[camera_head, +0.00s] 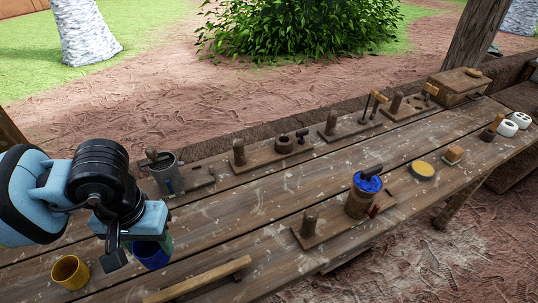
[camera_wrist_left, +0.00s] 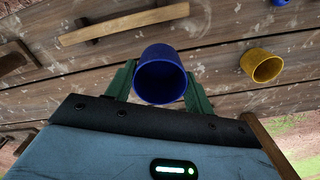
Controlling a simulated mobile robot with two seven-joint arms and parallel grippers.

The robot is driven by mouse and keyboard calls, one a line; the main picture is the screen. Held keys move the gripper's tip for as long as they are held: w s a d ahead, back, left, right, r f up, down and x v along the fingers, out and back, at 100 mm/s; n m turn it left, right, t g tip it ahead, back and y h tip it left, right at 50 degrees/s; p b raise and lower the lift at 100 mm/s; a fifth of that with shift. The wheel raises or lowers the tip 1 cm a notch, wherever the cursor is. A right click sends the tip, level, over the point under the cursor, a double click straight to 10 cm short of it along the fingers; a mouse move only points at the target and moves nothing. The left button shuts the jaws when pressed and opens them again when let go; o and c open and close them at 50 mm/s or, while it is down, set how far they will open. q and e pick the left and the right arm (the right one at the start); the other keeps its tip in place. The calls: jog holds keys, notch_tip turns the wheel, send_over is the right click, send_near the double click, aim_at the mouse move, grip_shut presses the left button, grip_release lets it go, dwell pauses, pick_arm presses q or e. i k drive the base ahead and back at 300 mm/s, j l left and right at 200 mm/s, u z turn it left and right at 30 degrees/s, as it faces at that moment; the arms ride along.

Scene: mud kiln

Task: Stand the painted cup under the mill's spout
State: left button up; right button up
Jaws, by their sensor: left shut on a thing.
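My left gripper (camera_head: 150,240) is shut on a blue cup (camera_head: 152,256), with its fingers on either side of it. The wrist view shows the cup's open mouth (camera_wrist_left: 160,82) between the green fingers. The cup is at or close above the table; I cannot tell if it touches. A wooden mill (camera_head: 359,200) with blue matter on top, a dark crank and a red part low on its side stands on a board right of centre. Nothing stands visibly under that red part. A grey metal cylinder (camera_head: 165,175) with a handle stands behind my gripper. My right gripper is not in view.
A yellow cup (camera_head: 70,272) stands left of the blue cup. A wooden bar (camera_head: 200,280) lies along the front. Several wooden fixtures (camera_head: 285,149) line the back edge. A yellow-topped disc (camera_head: 421,171) and a box (camera_head: 460,85) are at right. The table's middle is mostly bare.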

aim_at(379, 197)
jog(key=l+z, duration=0.4)
jog(key=l, duration=0.6)
jog(key=l+z, duration=0.45)
jog(key=l, duration=0.55)
jog(key=i, duration=0.05)
